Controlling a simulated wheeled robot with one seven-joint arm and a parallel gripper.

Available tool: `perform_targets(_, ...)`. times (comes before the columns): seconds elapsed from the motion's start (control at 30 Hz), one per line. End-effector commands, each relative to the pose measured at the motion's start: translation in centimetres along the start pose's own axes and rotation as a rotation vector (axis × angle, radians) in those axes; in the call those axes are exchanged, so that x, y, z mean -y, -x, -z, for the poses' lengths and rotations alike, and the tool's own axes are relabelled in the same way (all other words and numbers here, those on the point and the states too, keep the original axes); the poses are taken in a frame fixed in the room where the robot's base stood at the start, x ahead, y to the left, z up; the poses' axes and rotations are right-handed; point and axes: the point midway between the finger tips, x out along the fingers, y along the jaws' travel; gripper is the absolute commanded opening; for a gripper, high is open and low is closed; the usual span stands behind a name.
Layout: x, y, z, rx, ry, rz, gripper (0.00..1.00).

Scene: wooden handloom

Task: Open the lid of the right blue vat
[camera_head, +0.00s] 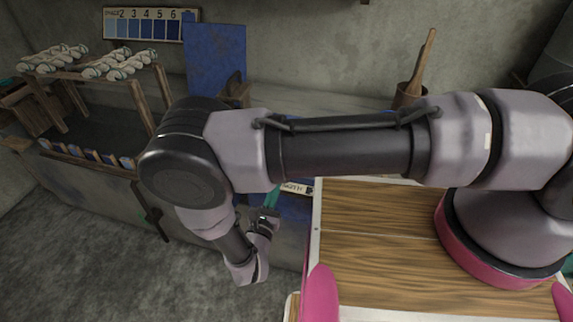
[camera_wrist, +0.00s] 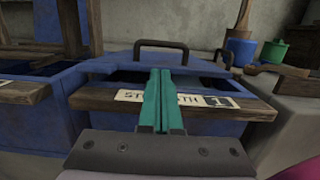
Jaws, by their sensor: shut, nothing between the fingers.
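The blue vat (camera_wrist: 210,127) stands straight ahead in the wrist view, with a wooden front board carrying a label (camera_wrist: 218,101) that partly reads "ST…TH 1". Its blue lid (camera_wrist: 205,66) has a dark bar handle (camera_wrist: 160,42). A dark gap shows between the lid and the front board. My gripper (camera_wrist: 160,73) has teal fingers shut together, empty, in front of the board and below the handle in the picture. Whether they touch the vat I cannot tell. In the head view my gripper (camera_head: 272,198) is beside the vat (camera_head: 296,208), which my arm mostly hides.
Another blue vat (camera_wrist: 25,125) adjoins on the left. A blue pot (camera_wrist: 240,50) and a green bucket (camera_wrist: 272,53) stand at the back right. In the head view a wooden rack (camera_head: 88,62) with pale skeins stands left. Grey floor (camera_head: 130,270) is clear at lower left.

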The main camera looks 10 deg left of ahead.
Motion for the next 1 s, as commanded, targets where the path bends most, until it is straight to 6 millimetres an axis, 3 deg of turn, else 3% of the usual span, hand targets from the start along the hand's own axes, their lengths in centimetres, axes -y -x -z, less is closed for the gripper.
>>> perform_targets(0.6,0.0,-9.1,0.0,-0.001,-0.001,0.002,0.0)
perform_targets(1.0,0.0,-9.8,0.0,-0.001,-0.001,-0.001,0.0)
